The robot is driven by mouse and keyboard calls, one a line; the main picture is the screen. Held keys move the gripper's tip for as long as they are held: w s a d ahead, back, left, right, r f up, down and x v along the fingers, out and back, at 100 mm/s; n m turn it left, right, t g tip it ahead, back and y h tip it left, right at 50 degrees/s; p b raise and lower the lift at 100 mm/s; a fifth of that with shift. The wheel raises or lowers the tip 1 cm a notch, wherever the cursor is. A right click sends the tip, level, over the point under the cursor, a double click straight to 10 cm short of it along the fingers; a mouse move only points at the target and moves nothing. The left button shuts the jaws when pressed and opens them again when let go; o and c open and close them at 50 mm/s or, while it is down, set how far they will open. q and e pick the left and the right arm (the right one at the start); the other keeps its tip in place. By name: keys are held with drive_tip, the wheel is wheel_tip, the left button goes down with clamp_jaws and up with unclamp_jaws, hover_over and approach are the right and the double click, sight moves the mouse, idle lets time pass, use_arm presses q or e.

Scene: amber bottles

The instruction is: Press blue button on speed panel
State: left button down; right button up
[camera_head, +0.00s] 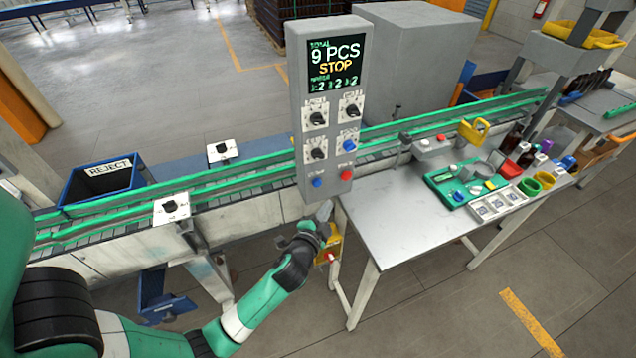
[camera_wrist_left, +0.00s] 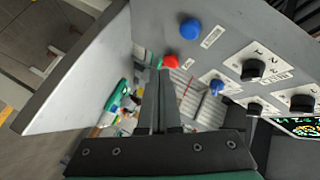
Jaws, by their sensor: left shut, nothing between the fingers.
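The grey control panel (camera_head: 330,60) stands upright by the conveyor with a screen reading "9 PCS STOP". In the head view it has black knobs, one blue button (camera_head: 350,145) at right, another blue button (camera_head: 318,182) at lower left and a red button (camera_head: 347,174). The small labels are too blurred to read. In the left wrist view the panel shows tilted, with blue buttons (camera_wrist_left: 190,28) and (camera_wrist_left: 216,86) and the red button (camera_wrist_left: 170,61). My left gripper (camera_head: 325,211) is shut and empty, just below the panel's lower edge. Its fingers (camera_wrist_left: 160,82) appear near the red button in the wrist view; contact is unclear.
The green-railed conveyor (camera_head: 240,182) runs behind the panel. A grey table (camera_head: 400,225) at right carries a green tray (camera_head: 440,181), bottles and cups. A yellow box with a red button (camera_head: 330,256) is beside my left gripper. A blue REJECT bin (camera_head: 75,190) stands at left.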

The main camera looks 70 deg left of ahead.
sight(317, 183)
use_arm(q)
drive_tip(key=shift+a+p, duration=0.7)
drive_tip(key=shift+a, duration=1.9)
drive_tip(key=shift+a, duration=0.1)
drive_tip(key=shift+a, duration=0.35)
drive_tip(key=shift+a+p, duration=0.35)
drive_tip(key=shift+a, duration=0.05)
idle(0.4)
idle(0.3)
drive_tip(key=shift+d+b, duration=0.3)
drive_tip(key=shift+d, duration=0.55)
